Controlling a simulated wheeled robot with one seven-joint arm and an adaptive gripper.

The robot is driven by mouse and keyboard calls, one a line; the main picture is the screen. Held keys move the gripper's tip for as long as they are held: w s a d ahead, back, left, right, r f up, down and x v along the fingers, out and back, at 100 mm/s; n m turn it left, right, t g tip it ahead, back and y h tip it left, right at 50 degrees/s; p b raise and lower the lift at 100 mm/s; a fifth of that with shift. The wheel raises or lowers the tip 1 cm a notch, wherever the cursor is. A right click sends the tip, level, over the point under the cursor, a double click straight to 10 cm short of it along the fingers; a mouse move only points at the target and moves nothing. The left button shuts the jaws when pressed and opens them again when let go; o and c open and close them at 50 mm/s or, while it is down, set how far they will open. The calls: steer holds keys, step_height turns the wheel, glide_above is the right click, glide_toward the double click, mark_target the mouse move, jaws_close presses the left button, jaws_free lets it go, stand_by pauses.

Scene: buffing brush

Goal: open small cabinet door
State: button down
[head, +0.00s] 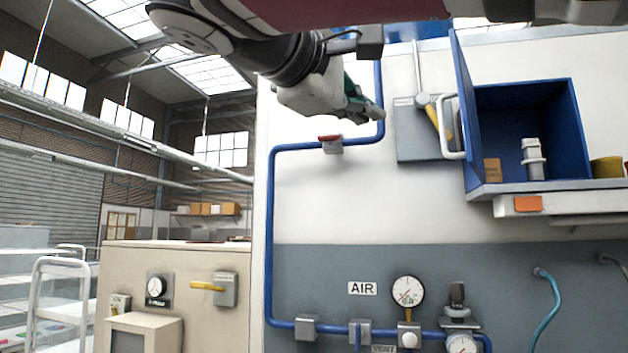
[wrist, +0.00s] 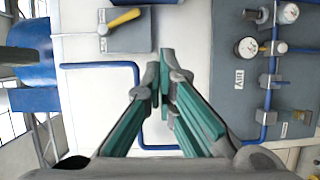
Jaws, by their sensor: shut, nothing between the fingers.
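The small blue cabinet (head: 575,120) is on the wall at the right of the head view. Its blue door (head: 464,90) is hinged on the left and stands wide open, swung out from the wall, with a white handle (head: 447,128) on its outer face. Inside are a small brown box (head: 491,170) and a white stacked fitting (head: 533,158). My gripper (head: 378,118) is left of the door, apart from the handle. In the wrist view my gripper (wrist: 159,60) has its green fingers together and empty, facing the wall. The cabinet is not clearly visible there.
A grey panel with a yellow lever (head: 436,115) is on the wall between my gripper and the door. A blue pipe (head: 268,220) with a red-handled valve (head: 331,142) runs below and left of my gripper. Gauges (head: 408,291) sit low on the wall.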

steer(key=w+d, duration=0.5)
steer(key=d, duration=0.4)
steer(key=shift+w+d+r, duration=0.15)
steer(key=shift+w+d, duration=0.15)
steer(key=shift+d, duration=0.1)
steer(key=shift+n+t+y, duration=0.7)
steer(key=s+d+b, duration=0.1)
steer(key=s+d, duration=0.2)
steer(key=s, duration=0.1)
steer(key=shift+d, duration=0.15)
